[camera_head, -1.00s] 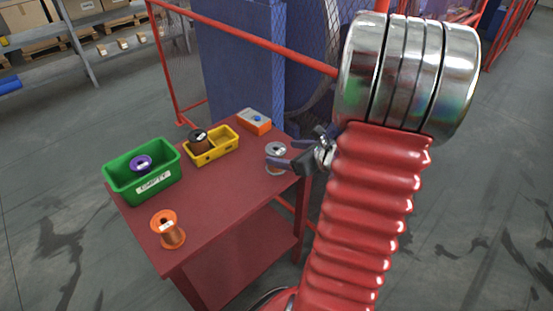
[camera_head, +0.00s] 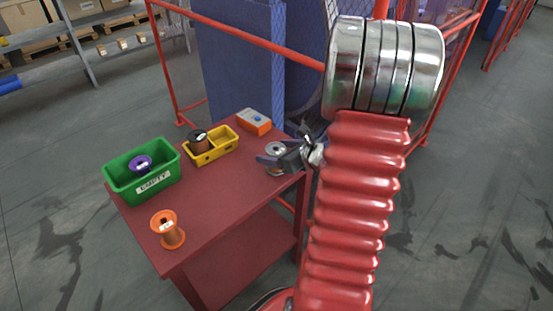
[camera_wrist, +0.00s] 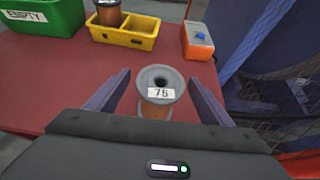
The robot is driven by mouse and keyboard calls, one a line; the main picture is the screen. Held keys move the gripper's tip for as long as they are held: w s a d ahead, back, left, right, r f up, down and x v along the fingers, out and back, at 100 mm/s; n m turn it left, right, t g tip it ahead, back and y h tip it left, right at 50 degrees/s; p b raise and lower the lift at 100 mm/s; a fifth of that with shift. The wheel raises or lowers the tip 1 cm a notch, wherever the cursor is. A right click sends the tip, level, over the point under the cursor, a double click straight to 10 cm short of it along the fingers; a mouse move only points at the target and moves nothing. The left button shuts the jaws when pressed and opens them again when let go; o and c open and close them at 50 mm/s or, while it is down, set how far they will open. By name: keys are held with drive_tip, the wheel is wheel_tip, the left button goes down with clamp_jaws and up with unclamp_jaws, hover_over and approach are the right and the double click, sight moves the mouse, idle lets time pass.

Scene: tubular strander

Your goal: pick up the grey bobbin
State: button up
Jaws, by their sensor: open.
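The grey bobbin (camera_wrist: 161,83) stands upright on the red table, with a grey top flange, a dark centre hole, a "75" label and copper-coloured winding below. In the head view the grey bobbin (camera_head: 274,150) is near the table's right edge, partly hidden by my gripper (camera_head: 262,163). In the wrist view my gripper (camera_wrist: 160,92) is open, with one finger to each side of the bobbin. Gaps show between the flange and both fingers, and nothing is held. The lower part of the bobbin is hidden by the gripper body.
The red table (camera_head: 215,215) also holds a green bin (camera_head: 157,187) labelled "EMPTY" with a purple bobbin, a yellow tray (camera_head: 226,148) with a brown bobbin, an orange bobbin (camera_head: 168,230) and an orange-and-grey box (camera_head: 254,121). A mesh fence (camera_head: 305,60) stands behind.

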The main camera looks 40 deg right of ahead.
drive_tip(key=shift+c, duration=0.6)
drive_tip(key=c, duration=1.5)
